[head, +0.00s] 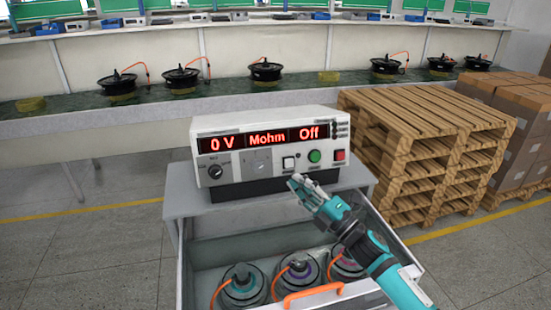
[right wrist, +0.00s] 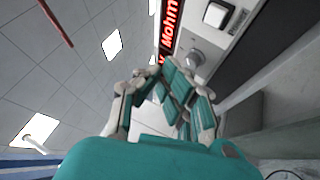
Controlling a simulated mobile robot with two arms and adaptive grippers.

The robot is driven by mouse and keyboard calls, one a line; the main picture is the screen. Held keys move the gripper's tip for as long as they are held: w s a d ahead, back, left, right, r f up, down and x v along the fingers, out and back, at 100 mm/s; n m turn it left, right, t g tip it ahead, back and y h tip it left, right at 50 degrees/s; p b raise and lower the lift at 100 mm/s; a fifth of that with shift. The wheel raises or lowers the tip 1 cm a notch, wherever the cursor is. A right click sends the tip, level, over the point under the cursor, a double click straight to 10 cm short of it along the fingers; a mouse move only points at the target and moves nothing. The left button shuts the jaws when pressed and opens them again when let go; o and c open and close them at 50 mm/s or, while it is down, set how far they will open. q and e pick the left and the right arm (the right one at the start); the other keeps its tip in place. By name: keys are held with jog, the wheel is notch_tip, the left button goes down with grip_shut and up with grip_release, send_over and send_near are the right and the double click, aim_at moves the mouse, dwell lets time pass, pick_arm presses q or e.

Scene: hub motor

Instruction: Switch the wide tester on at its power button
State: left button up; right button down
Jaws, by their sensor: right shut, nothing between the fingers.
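The wide tester (head: 240,176) is a white box with a red display reading "0 V", "Mohm" and "Off". Its front has a black knob (head: 216,171), a square white button (head: 288,163), a green round button (head: 314,156) and a red button (head: 340,155). My right gripper (head: 294,182) is shut and empty, its fingertips just below the white button. I cannot tell whether they touch the panel. In the right wrist view the closed fingers (right wrist: 172,72) point towards the panel, with the white button (right wrist: 219,15) off to the upper right. My left gripper is out of view.
The tester stands on a grey cart (head: 188,200) with an open drawer holding several hub motors (head: 243,284). Stacked wooden pallets (head: 425,140) and cardboard boxes stand to the right. Behind is a long green bench (head: 225,98) with black motors. Floor at left is clear.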

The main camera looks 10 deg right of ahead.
aim_at(292, 170)
pick_arm(q)
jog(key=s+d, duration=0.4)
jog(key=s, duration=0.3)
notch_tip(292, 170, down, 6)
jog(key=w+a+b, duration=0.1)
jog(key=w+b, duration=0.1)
jog(key=b, duration=0.3)
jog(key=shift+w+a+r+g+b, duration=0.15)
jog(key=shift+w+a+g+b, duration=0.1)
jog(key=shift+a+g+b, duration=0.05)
pick_arm(e)
jog(key=w+f, duration=0.1)
jog(key=w, duration=0.6)
jog(key=shift+w+d+f, duration=0.2)
jog(key=shift+w+f, duration=0.1)
jog(key=shift+f, duration=0.1)
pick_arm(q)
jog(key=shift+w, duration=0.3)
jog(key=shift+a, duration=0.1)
pick_arm(e)
jog(key=shift+w, duration=0.1)
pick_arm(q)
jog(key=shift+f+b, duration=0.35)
pick_arm(e)
jog(key=shift+w+f, duration=0.1)
jog(key=shift+w, duration=0.25)
